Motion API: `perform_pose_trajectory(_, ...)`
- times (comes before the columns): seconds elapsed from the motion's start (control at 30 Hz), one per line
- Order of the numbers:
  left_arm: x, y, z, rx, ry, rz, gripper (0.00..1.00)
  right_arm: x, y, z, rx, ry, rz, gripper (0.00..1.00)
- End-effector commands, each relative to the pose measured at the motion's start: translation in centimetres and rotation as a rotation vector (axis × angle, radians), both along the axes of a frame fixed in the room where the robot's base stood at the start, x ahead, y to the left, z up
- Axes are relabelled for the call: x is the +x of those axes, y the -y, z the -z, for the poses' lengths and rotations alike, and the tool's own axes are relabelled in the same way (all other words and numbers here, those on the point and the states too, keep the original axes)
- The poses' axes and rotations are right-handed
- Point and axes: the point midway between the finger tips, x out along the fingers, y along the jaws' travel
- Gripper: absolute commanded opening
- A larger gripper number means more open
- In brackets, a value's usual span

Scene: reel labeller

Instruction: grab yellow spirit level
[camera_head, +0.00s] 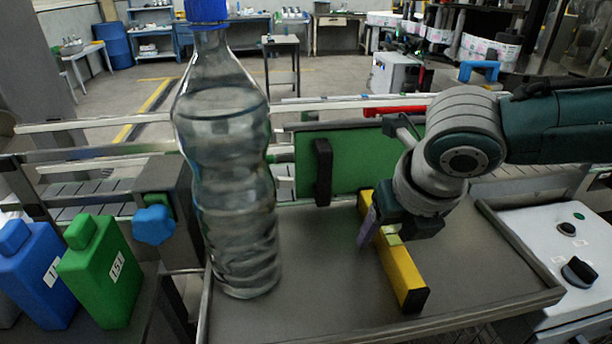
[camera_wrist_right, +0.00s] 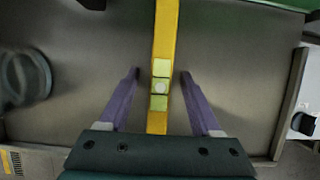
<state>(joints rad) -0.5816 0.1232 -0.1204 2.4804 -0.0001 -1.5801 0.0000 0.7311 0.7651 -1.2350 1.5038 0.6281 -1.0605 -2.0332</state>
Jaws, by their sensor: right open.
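The yellow spirit level (camera_head: 400,269) lies on the grey metal tray table, running from the green panel toward the front edge. My right gripper (camera_head: 382,225) is over its middle, pointing down. In the right wrist view the level (camera_wrist_right: 165,40) runs between the two purple fingers of my open right gripper (camera_wrist_right: 158,80), with a gap on both sides. Its pale green vial windows show between the fingers. In the head view the wrist hides part of the level. My left gripper is not in view.
A large clear bottle with a blue cap (camera_head: 228,150) stands on the table left of the level. A green panel with a black handle (camera_head: 322,172) stands behind. Green (camera_head: 100,270) and blue (camera_head: 40,270) jugs are at left; a white control box (camera_head: 565,245) is at right.

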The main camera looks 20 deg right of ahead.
Motion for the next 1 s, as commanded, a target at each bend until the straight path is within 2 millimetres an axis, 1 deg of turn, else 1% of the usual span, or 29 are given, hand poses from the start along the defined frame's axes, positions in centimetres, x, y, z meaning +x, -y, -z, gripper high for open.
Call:
perform_pose_trajectory(0.07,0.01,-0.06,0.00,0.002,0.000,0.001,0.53,-0.02,0.02,-0.01,0.000,0.000,0.000,0.64)
perform_pose_trajectory(0.63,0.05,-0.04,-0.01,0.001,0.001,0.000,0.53,-0.02,0.03,-0.04,0.000,-0.001,0.001,0.00)
perform_pose_trajectory(1.0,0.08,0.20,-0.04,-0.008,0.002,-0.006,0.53,0.01,0.02,-0.08,0.000,0.001,0.001,0.00)
